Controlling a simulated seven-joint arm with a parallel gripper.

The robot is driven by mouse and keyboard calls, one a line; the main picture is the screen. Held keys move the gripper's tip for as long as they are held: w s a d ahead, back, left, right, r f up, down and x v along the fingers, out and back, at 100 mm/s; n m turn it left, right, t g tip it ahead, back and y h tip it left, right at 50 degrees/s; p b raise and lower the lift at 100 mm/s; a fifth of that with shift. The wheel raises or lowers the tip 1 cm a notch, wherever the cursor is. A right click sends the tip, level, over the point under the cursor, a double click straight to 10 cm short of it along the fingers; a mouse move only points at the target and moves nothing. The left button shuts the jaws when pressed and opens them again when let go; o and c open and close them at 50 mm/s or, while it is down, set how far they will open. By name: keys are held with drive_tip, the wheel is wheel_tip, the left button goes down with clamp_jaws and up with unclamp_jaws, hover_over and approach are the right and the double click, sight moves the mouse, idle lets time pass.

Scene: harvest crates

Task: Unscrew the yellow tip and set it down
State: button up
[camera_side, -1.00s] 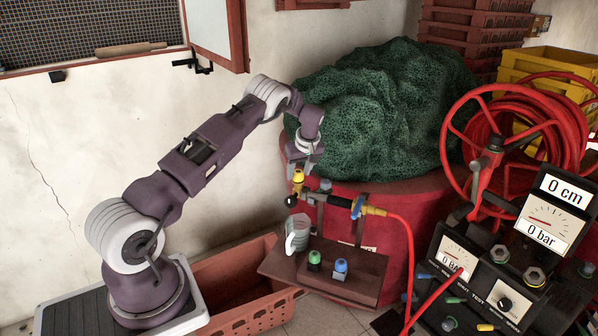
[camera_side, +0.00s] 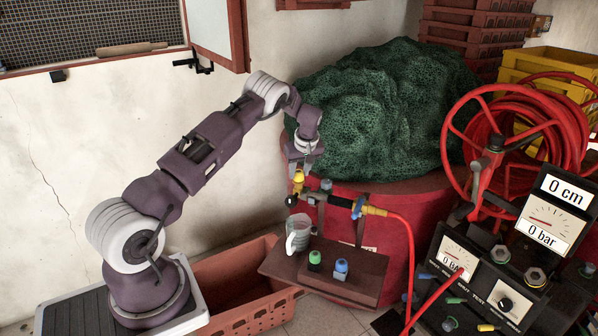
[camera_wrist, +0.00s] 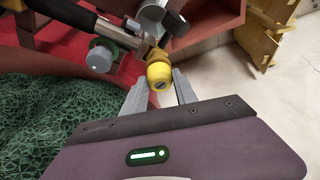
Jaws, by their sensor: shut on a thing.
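The yellow tip (camera_side: 298,176) sits at the upper end of a brass fitting on the left end of the black pipe. It also shows in the wrist view (camera_wrist: 159,74), between the grey fingers of my gripper (camera_wrist: 158,92). In the side view my gripper (camera_side: 300,165) reaches down from above to the tip. My gripper is shut on the yellow tip. Whether the thread still holds the tip to the fitting cannot be told from these frames.
A small shelf (camera_side: 283,262) below the pipe holds a clear jug (camera_side: 298,236), a green-topped tip (camera_side: 314,258) and a blue-topped tip (camera_side: 341,267). A red hose (camera_side: 410,245) leads off right. A green net heap (camera_side: 385,110) rises close behind my gripper.

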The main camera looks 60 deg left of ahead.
drive_tip(key=shift+n+g, duration=0.7)
drive_tip(key=shift+n, duration=1)
drive_tip(key=shift+n+g, duration=0.4)
drive_tip(key=shift+n, duration=0.4)
drive_tip(key=shift+a+n, duration=0.3)
drive_tip(key=shift+n, duration=0.5)
drive_tip(key=shift+w+d+g, duration=0.15)
drive_tip(key=shift+d+g, duration=0.15)
drive_tip(key=o, duration=0.8)
drive_tip(key=shift+c, duration=0.2)
